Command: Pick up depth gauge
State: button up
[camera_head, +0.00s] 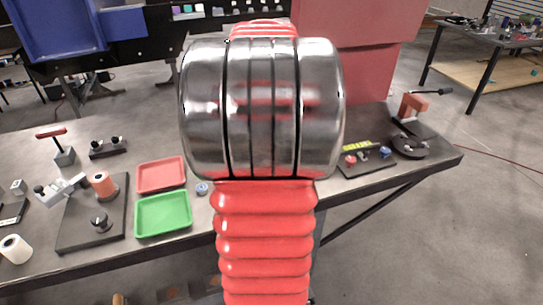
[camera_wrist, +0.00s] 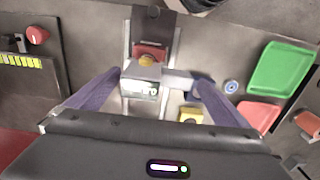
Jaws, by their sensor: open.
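A silver-grey instrument with a small lit display, which looks like the depth gauge (camera_wrist: 143,88), shows in the wrist view. It lies in the middle of the workbench, with a grey bar reaching right from its body. My gripper (camera_wrist: 157,78) is open above it, with one finger to each side of the body and bar. I cannot tell how high the fingers are above it, and no grip on it shows. In the head view my own arm hides this part of the bench, so neither the gauge nor the gripper shows there.
A red-and-yellow part (camera_wrist: 149,55) sits just behind the gauge, and a yellow block (camera_wrist: 190,115) lies near the right finger. A green tray (camera_head: 163,214) and a red tray (camera_head: 161,175) lie left of my arm. A dark plate with knobs (camera_head: 367,161) lies to the right.

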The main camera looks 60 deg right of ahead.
jog(key=shift+c, duration=0.4)
jog(key=c, duration=1.4)
jog(key=shift+r, duration=5.05)
jog(key=shift+c, duration=0.2)
